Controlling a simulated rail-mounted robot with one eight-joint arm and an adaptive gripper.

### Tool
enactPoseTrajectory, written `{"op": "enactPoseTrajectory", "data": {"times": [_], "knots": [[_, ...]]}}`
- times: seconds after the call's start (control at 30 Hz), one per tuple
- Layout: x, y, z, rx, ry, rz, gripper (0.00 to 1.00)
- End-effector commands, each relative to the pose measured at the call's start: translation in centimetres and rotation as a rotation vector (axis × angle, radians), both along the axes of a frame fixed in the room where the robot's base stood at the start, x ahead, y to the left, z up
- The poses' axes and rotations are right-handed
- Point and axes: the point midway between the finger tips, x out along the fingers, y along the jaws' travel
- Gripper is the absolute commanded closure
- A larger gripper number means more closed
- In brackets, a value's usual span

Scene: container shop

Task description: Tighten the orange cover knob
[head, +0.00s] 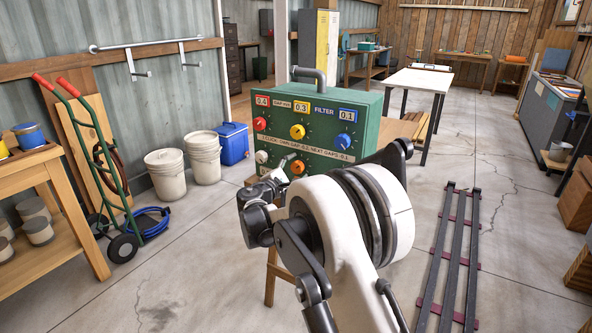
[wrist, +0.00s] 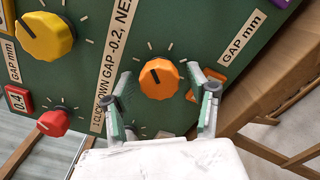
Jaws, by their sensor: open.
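The orange knob (wrist: 157,78) sits on the face of a green box (wrist: 100,75), with a dark pointer line on it and light tick marks around it. In the head view the orange knob (head: 297,168) is in the lower row of the green box (head: 375,112). My gripper (wrist: 160,88) is open, with one finger on each side of the knob in the wrist view. Gaps show between both fingers and the knob, and the jaws hold nothing. In the head view my gripper (head: 279,168) is at the lower panel, partly hidden by my arm.
A yellow knob (wrist: 44,35) and a red knob (wrist: 53,123) are left of the orange one in the wrist view. The head view also shows a blue knob (head: 344,142) and a white knob (head: 261,156). Dark rails (head: 450,260) lie on the floor at right.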

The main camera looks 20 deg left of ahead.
Motion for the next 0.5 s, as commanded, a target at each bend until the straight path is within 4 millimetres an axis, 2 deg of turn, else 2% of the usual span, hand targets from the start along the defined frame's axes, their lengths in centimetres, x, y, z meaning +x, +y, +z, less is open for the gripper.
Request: {"op": "enactPoseTrajectory", "data": {"times": [0.27, 0.5], "knots": [[0.09, -0.02, 0.01, 0.000, 0.000, 0.000, 0.48], [0.07, -0.03, 0.01, 0.000, 0.000, 0.000, 0.80]]}}
